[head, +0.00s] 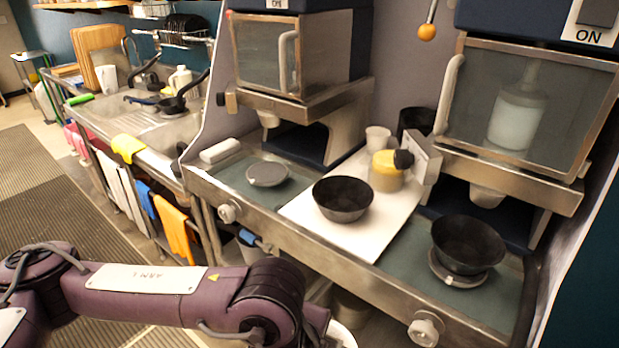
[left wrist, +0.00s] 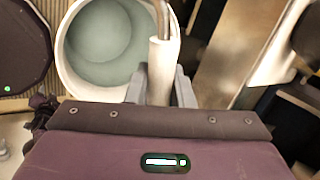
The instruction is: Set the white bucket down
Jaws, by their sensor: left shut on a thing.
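The white bucket (left wrist: 105,92) fills the upper left of the left wrist view, seen from above into its pale grey-green inside. Its white tubular handle grip (left wrist: 160,62) stands between the fingers of my left gripper (left wrist: 162,88), which is shut on it. In the head view only a bit of the bucket's white rim (head: 343,335) shows at the bottom edge, beside the end of my left arm. My left fingers are hidden there by the arm. What lies under the bucket cannot be seen. My right gripper is not in view.
A steel counter holds a black bowl (head: 343,198) on a white board (head: 300,212), another black bowl (head: 468,243) at the right, and a grey disc (head: 267,174). Two dispensing machines stand behind them. A sink (head: 165,125) is at the left. Open floor (head: 30,180) lies at the far left.

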